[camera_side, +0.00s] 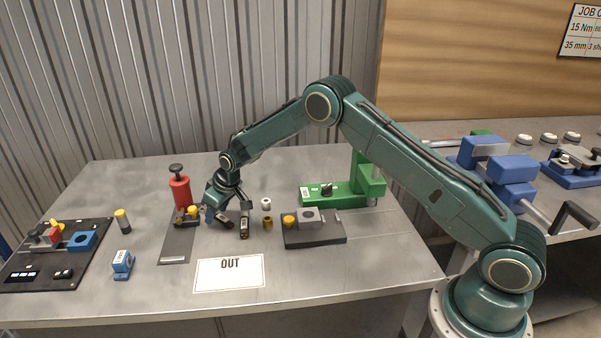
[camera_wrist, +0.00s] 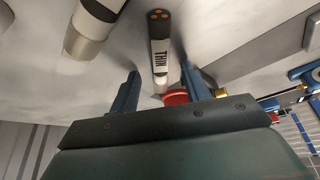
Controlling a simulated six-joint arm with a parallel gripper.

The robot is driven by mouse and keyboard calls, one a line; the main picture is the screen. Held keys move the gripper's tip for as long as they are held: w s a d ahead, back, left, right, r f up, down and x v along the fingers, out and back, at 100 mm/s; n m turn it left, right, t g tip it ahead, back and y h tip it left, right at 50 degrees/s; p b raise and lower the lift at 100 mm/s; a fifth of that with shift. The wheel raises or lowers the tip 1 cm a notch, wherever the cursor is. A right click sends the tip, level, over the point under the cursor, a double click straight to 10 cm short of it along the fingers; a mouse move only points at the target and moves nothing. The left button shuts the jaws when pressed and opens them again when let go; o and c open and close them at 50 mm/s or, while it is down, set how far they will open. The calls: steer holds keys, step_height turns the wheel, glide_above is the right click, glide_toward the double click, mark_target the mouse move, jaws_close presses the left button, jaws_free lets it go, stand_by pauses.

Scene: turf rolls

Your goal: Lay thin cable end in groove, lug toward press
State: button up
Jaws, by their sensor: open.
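The thin cable end (camera_wrist: 160,50), a dark sleeve with a white THIN label, lies on the bench. In the wrist view it lies between the two blue fingers of my gripper (camera_wrist: 158,88), with gaps beside it. Its copper-dotted end points away from my gripper, and its pale end is toward it. In the side view my gripper (camera_side: 230,212) is open, low over the bench, with the thin cable end (camera_side: 223,220) below it. A red press (camera_side: 180,191) stands just left of my gripper; a green press (camera_side: 345,192) stands to the right. I cannot make out the groove.
A thicker dark cable end (camera_wrist: 92,25) with a silver lug lies beside the thin one; it also shows in the side view (camera_side: 244,230). A dark fixture (camera_side: 314,236) with a grey block stands right. A white OUT card (camera_side: 230,273) lies in front. A tool board (camera_side: 55,265) lies left.

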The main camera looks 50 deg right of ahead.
mark_target(217, 214)
stand_by(0.3)
jaws_close()
stand_by(0.3)
step_height(217, 214, up, 20)
stand_by(0.7)
stand_by(0.6)
steer(key=s+d+f, duration=0.1)
steer(key=s+f, duration=0.2)
steer(key=s, duration=0.4)
steer(key=s+d+f+m, duration=0.1)
steer(key=s+f, duration=0.2)
steer(key=s, duration=0.4)
steer(key=s+d+f+m+h, duration=0.1)
steer(key=s+f, duration=0.3)
steer(key=s, duration=0.3)
steer(key=shift+s+d, duration=0.15)
steer(key=shift+s, duration=0.05)
